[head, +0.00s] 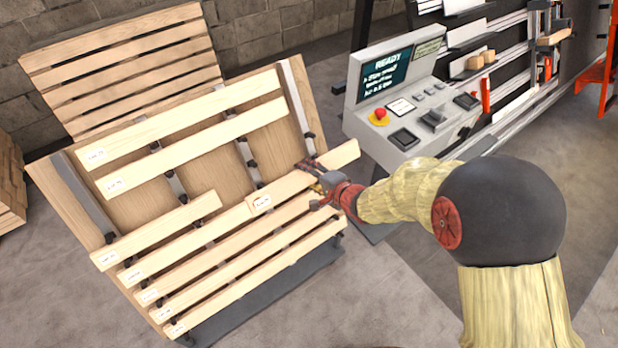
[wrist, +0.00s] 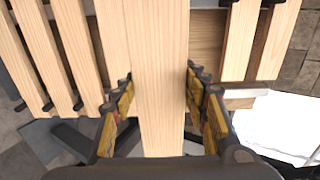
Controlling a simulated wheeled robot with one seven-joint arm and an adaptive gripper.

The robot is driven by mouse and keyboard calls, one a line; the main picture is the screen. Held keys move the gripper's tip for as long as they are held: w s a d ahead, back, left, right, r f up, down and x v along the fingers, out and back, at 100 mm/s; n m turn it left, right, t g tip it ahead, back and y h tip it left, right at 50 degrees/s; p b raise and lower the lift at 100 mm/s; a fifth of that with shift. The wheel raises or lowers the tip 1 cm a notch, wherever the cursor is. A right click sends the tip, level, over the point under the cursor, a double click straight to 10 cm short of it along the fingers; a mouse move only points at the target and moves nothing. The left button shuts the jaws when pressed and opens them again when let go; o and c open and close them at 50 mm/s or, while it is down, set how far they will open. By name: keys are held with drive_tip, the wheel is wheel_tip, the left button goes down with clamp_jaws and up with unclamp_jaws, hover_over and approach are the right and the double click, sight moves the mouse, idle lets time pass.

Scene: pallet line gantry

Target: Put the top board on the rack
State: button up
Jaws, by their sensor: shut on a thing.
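A tilted wooden rack (head: 170,195) with dark pegs holds several pale boards with white labels. My gripper (head: 325,185) is at the right side of the rack, shut on a short pale labelled board (head: 338,158). In the wrist view the held board (wrist: 157,70) runs lengthwise between the two fingers (wrist: 158,105), which press on its long edges. It lies over the right half of the rack, roughly in line with a short board (head: 160,232) at the left. I cannot tell whether it touches the rack. Two longer boards (head: 185,118) lie above.
A control console (head: 400,95) with a red button stands close to the right of the gripper. A slatted pallet (head: 125,60) leans behind the rack. Stacked wood (head: 8,185) is at the far left. Grey floor (head: 400,285) is clear in front.

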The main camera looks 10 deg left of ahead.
drive_tip(key=shift+b+x, duration=1.9)
drive_tip(key=shift+x, duration=0.05)
